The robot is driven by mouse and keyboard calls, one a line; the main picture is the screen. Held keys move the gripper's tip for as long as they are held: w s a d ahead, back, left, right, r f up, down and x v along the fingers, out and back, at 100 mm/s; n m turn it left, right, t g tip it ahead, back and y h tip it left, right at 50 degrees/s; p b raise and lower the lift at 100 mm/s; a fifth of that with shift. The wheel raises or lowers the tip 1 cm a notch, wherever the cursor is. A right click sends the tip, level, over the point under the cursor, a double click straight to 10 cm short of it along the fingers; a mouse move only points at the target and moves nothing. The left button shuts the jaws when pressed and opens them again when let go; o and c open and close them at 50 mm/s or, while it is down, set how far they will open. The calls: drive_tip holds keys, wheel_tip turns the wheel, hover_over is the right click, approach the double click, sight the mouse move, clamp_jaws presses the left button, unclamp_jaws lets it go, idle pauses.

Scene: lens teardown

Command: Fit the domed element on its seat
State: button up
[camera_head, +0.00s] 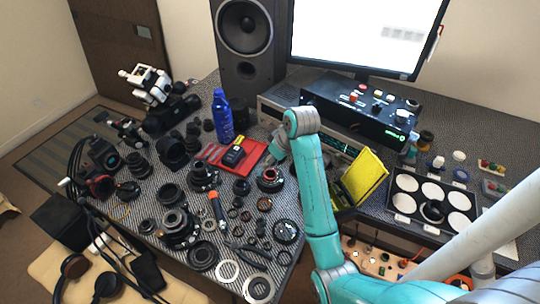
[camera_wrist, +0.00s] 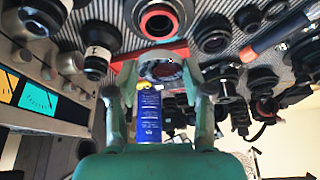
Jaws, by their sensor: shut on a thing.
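My gripper (camera_wrist: 160,76) is shut on a round, greyish, glassy piece with a dark rim, which looks like the domed element (camera_wrist: 162,70). The piece sits between the two fingertips in the wrist view. In the head view my gripper (camera_head: 277,158) is over the desk beside the red tray, and the held piece cannot be made out there. A dark lens barrel with an orange-red ring (camera_head: 270,178) stands close to the gripper. This barrel, possibly the seat, is at the top of the wrist view (camera_wrist: 160,22), apart from the held piece.
A red tray (camera_head: 214,153) with a dark box and a blue bottle (camera_head: 222,116) stand left of the gripper. Many lens parts crowd the mat. A yellow panel (camera_head: 362,178) and a black tray with white discs (camera_head: 405,182) are to the right. Little room is free.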

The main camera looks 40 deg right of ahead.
drive_tip(key=shift+f, duration=2.4)
drive_tip(key=shift+s+f, duration=0.1)
drive_tip(key=shift+f, duration=0.1)
idle(0.6)
drive_tip(key=o, duration=1.2)
drive_tip(key=o, duration=0.3)
drive_tip(key=shift+o, duration=0.2)
drive_tip(key=shift+r, duration=3.5)
